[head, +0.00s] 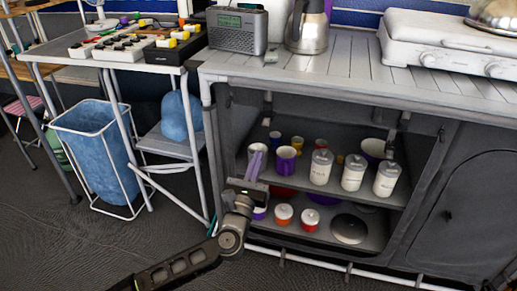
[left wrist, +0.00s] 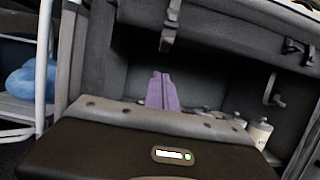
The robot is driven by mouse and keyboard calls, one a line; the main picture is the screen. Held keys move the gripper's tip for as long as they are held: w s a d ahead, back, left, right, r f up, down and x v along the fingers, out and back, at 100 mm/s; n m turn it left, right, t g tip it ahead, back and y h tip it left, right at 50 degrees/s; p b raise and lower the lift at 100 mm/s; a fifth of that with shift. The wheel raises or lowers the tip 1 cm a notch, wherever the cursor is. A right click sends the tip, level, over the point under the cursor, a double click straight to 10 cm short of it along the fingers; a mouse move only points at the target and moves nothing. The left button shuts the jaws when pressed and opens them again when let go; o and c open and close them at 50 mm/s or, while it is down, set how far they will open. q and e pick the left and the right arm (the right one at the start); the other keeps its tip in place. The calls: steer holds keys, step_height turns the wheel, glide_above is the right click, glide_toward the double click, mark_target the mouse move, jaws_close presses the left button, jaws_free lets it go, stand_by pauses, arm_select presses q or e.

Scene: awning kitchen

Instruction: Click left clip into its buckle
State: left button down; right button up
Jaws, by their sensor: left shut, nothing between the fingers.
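My left gripper (head: 257,160) has purple fingers, shut with nothing between them. It is in front of the open cabinet under the counter, at the shelf's left part. In the left wrist view its fingers (left wrist: 162,90) point into the cabinet. A dark strap with a clip (left wrist: 168,38) hangs from the cabinet's top edge, just above the fingertips and apart from them. This left clip (head: 267,108) also shows small in the head view. A second strap end (head: 393,136) hangs at the right. I cannot make out the left buckle. My right gripper is out of view.
White canisters (head: 352,173) and cups (head: 286,158) stand on the cabinet shelf (head: 335,190), close to my gripper's right. Several pots stand below. The counter (head: 330,68) overhangs the opening. A blue bin (head: 92,150) and a side table are at the left.

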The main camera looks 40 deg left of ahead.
arm_select(q)
steer(key=v, duration=0.5)
steer(key=shift+s+f, duration=0.1)
steer(key=shift+s, duration=0.05)
